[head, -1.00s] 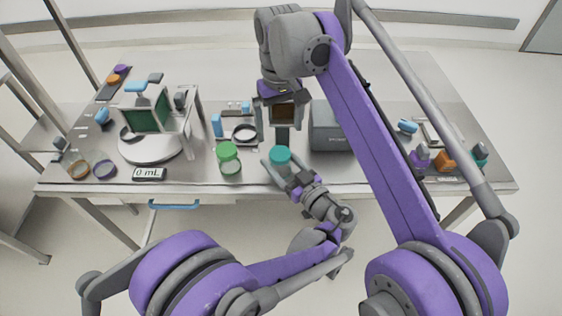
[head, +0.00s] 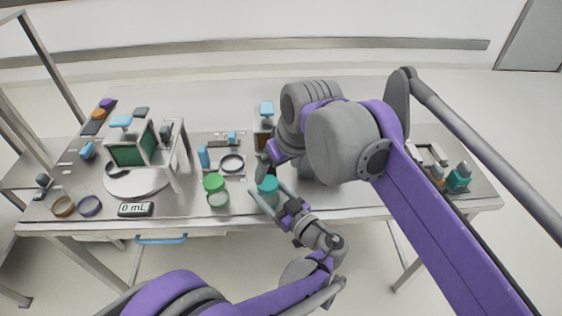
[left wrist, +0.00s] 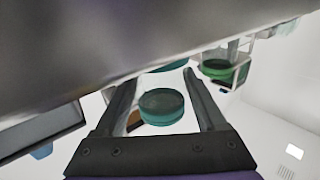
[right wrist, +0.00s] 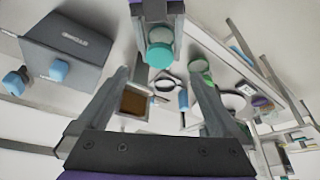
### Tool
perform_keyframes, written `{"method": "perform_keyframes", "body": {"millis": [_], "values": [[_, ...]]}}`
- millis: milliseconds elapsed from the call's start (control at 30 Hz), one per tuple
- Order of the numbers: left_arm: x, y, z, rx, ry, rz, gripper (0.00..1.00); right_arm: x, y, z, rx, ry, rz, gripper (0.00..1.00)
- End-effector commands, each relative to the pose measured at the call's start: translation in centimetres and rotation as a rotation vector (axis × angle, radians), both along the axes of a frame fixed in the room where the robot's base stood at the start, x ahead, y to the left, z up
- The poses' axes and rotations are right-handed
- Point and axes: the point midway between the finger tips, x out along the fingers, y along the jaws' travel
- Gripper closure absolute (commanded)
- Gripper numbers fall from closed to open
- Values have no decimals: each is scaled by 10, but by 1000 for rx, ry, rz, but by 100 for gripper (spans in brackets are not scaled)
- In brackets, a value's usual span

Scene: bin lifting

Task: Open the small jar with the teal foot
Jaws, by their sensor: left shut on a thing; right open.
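The small jar (head: 268,186) shows a teal top in the head view, near the front edge of the table. My left gripper (head: 268,198) is shut on it from the front. In the left wrist view a teal disc (left wrist: 161,104) shows between the fingers, with a second teal edge (left wrist: 172,65) beyond. My right gripper (head: 263,165) is open and empty, just behind the jar and partly hidden by its own wrist. In the right wrist view the jar's teal part (right wrist: 160,54) lies beyond the open fingers (right wrist: 162,92), apart from them.
A green-lidded jar (head: 214,183) stands close to the left of the teal one. Behind it are a black ring (head: 232,163) and a blue-topped item (head: 203,157). A display reading 0 mL (head: 136,209) lies at the front left. A grey box (right wrist: 65,50) is near my right gripper.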

Motion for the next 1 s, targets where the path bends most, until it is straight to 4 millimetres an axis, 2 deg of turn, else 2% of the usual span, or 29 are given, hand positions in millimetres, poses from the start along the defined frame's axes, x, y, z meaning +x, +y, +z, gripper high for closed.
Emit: {"method": "perform_keyframes", "body": {"millis": [300,500,900,933,1000], "values": [[0,0,0,0,0,0,100,21,12,-57,0,1,0,0],[0,0,0,0,0,0,100,29,16,-79,-1,2,0,0],[0,0,0,0,0,0,100,31,17,-87,-1,2,0,0],[0,0,0,0,0,0,100,31,17,-87,-1,2,0,2],[0,0,0,0,0,0,100,31,17,-87,-1,2,0,14]]}}
